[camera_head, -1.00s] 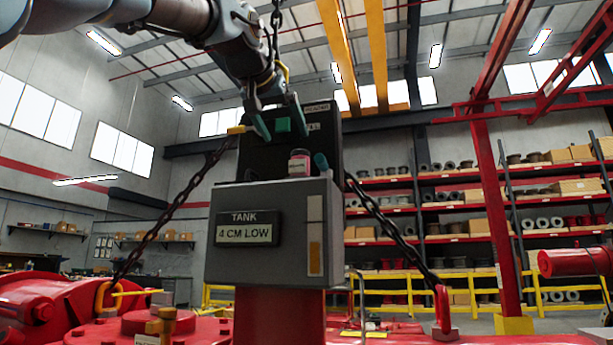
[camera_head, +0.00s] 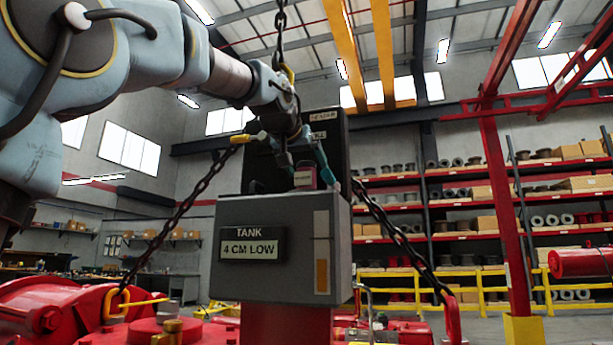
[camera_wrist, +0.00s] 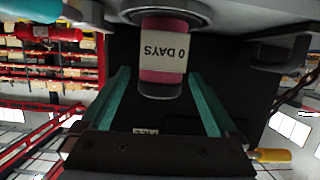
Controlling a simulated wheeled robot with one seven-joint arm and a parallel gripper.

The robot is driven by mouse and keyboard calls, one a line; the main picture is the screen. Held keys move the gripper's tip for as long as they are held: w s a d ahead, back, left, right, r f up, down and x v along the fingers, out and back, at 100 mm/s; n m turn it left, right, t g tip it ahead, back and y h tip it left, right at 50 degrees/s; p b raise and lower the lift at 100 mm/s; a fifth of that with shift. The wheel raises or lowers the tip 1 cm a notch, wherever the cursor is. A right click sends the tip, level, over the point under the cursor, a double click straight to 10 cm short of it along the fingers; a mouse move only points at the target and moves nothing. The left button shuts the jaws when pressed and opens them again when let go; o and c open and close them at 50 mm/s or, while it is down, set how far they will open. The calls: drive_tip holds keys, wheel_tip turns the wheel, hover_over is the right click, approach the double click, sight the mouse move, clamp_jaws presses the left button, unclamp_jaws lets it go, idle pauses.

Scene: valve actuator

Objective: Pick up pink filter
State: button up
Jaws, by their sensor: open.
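The pink filter is a small cylinder with a white label; it stands on top of the grey tank box (camera_head: 280,225) in the head view (camera_head: 305,178). In the wrist view the pink filter (camera_wrist: 163,75) appears upside down, its label reading "0 DAYS". My gripper (camera_wrist: 160,75) is open, with one teal finger on each side of the filter's near end. Gaps show between the fingers and the filter, and it is not gripped. In the head view my gripper (camera_head: 308,172) is just above and around the filter, partly hiding it.
A black panel (camera_head: 345,145) rises behind the filter. Chains (camera_head: 190,205) slope down on both sides of the box. A yellow handle (camera_head: 241,138) sticks out left of the panel.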

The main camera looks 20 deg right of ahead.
drive_tip(key=shift+c, duration=0.2)
clamp_jaws()
idle(0.6)
